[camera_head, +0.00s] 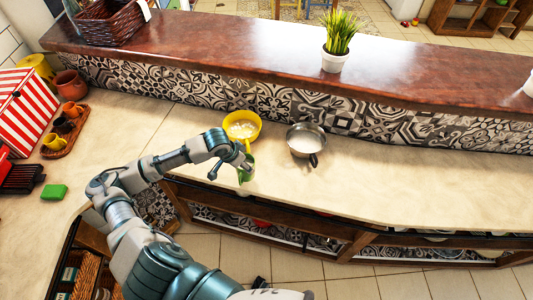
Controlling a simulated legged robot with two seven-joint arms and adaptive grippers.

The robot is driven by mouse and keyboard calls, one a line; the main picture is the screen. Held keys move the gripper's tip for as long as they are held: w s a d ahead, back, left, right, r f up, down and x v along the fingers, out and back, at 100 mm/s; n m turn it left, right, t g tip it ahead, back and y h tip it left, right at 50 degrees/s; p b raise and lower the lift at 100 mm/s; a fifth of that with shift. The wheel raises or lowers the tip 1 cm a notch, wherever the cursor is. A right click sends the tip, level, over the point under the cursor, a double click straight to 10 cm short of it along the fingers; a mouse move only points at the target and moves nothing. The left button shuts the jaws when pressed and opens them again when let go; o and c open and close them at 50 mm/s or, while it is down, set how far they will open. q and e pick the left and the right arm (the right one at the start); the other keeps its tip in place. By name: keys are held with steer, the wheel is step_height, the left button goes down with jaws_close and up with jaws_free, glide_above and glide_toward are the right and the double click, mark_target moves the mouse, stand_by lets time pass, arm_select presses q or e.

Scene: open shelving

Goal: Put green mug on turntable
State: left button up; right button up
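The green mug (247,172) is near the front edge of the counter, in front of a yellow bowl. My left gripper (243,163) is at the mug and appears shut on it, with the fingers partly hidden by the wrist and mug. I cannot tell whether the mug touches the counter. My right gripper cannot be made out.
The yellow bowl (242,126) and a metal pan (306,140) stand close behind the mug. A tray (66,138) with small cups, a green sponge (54,191) and a red-striped box (27,110) are at left. The counter (430,185) is clear to the right.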

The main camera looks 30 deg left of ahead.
arm_select(q)
steer(key=w+f, duration=0.1)
steer(key=w, duration=0.4)
steer(key=w+f+p, duration=0.1)
steer(key=w+f, duration=0.1)
steer(key=w, duration=0.3)
steer(key=w+f, duration=0.1)
steer(key=w, duration=0.4)
steer(key=shift+w+a+f+p, duration=0.35)
steer(key=shift+w+a+f, duration=0.05)
steer(key=shift+d, duration=0.2)
arm_select(e)
steer(key=shift+w+a+r, duration=0.2)
steer(key=shift+r, duration=0.6)
arm_select(q)
steer(key=o, duration=1.3)
steer(key=shift+r, duration=0.1)
